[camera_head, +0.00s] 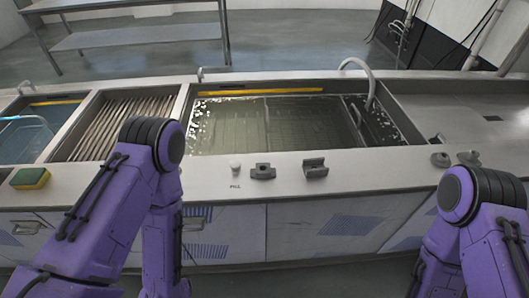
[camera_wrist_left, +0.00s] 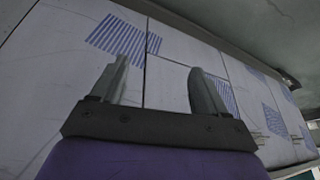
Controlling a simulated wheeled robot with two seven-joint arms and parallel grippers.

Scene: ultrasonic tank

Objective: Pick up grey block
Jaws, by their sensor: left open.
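Two small grey blocks sit on the front ledge of the counter: a low one with a raised middle (camera_head: 263,171) and a notched one (camera_head: 315,168) just right of it. I cannot tell which one the task means. My left gripper (camera_wrist_left: 158,80) is open and empty in the left wrist view, with cabinet fronts behind its fingers and no block between them. In the head view only my two purple arms show, below and in front of the counter; both grippers are out of sight there.
A water-filled tank (camera_head: 300,125) lies behind the blocks, with a slatted basin (camera_head: 108,125) on its left. A small white knob (camera_head: 235,166) stands left of the blocks. A yellow-green sponge (camera_head: 30,178) lies far left. Grey fittings (camera_head: 440,159) sit at the right.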

